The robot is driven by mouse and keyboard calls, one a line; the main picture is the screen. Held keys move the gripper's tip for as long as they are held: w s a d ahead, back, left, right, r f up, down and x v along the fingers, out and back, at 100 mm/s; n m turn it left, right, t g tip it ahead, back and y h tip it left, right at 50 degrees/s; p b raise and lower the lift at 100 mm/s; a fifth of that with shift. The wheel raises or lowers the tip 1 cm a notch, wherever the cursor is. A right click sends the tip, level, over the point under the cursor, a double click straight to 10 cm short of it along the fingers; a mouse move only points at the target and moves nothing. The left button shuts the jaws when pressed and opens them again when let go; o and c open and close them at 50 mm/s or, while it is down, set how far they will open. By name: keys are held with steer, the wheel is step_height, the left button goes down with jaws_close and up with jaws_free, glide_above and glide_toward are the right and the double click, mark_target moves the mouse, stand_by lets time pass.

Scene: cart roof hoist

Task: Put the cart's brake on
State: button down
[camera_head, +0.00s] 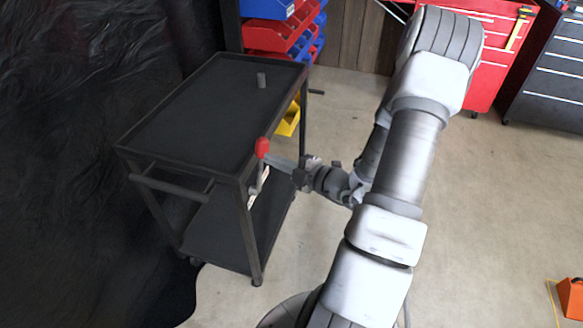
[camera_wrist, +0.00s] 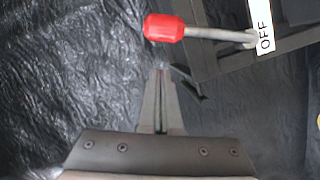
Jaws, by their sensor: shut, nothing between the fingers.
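The black cart (camera_head: 205,110) stands at the left in the head view. Its brake lever has a red knob (camera_head: 262,148) beside the cart's near right corner, and a light rod runs down from the knob. In the wrist view the red knob (camera_wrist: 165,28) and its grey rod (camera_wrist: 212,34) lie across the top, and the rod ends beside a white OFF label (camera_wrist: 265,30). My gripper (camera_head: 273,159) is shut and empty, its fingertips close to the knob. In the wrist view the gripper tips (camera_wrist: 160,72) sit just below the knob; contact cannot be told.
The cart's push handle (camera_head: 170,187) faces the near left. Red and blue bins (camera_head: 280,35) and a red tool cabinet (camera_head: 480,50) stand at the back. The floor right of my arm is largely clear.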

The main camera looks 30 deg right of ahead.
mark_target(260, 167)
steer(key=shift+w+d+f, duration=0.2)
steer(key=shift+w+f, duration=0.05)
steer(key=shift+w, duration=0.4)
steer(key=shift+w+d+f, duration=0.2)
steer(key=shift+w+f, duration=0.05)
steer(key=shift+w, duration=0.35)
steer(key=shift+w+d+f, duration=0.2)
steer(key=shift+w+f, duration=0.05)
steer(key=shift+w, duration=0.4)
steer(key=shift+d+r, duration=0.1)
